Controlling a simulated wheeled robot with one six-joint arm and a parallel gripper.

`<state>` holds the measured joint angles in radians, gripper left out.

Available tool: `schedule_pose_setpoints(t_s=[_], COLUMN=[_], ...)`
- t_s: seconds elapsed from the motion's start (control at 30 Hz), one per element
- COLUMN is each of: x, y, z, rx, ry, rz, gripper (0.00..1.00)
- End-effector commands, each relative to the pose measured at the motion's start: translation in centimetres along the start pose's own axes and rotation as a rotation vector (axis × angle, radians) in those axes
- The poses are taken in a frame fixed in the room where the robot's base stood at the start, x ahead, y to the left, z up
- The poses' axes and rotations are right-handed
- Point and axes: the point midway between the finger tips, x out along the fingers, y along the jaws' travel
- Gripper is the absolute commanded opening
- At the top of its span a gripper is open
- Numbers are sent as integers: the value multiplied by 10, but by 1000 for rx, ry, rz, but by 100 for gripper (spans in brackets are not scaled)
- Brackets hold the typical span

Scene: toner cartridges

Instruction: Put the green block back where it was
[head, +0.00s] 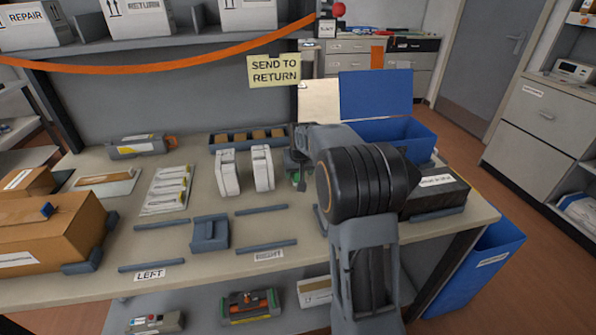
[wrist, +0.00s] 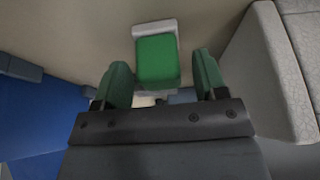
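The green block (wrist: 157,60) shows in the wrist view, on a light grey piece that stands upright or lies on the bench; I cannot tell which. My gripper (wrist: 163,78) is open, its two green-padded fingers apart on either side of the block's lower end. A gap shows between the block and the right finger; the left finger is closer, and no grip shows. In the head view my gripper (head: 299,160) is low over the bench, right of two white upright cartridges (head: 245,171). A small green patch (head: 299,178) shows beside it, mostly hidden by my arm.
A dark tray with tan blocks (head: 247,137) lies behind the cartridges. A blue bin (head: 408,135) and a black box (head: 437,190) stand to the right. Grey rails and a grey holder (head: 210,232) lie in front. A pale cartridge (wrist: 268,70) is close right in the wrist view.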

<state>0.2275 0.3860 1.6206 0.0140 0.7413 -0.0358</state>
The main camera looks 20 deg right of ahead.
Motion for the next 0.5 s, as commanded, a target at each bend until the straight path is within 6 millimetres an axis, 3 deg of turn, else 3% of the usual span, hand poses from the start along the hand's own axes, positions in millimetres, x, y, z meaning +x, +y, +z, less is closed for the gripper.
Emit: schedule_pose_setpoints(t_s=[0.3, 0.5], x=[-6, -39], y=[0, 0], z=[-2, -2], rx=[0, 0], ry=[2, 4], rz=[0, 0], gripper=[66, 66])
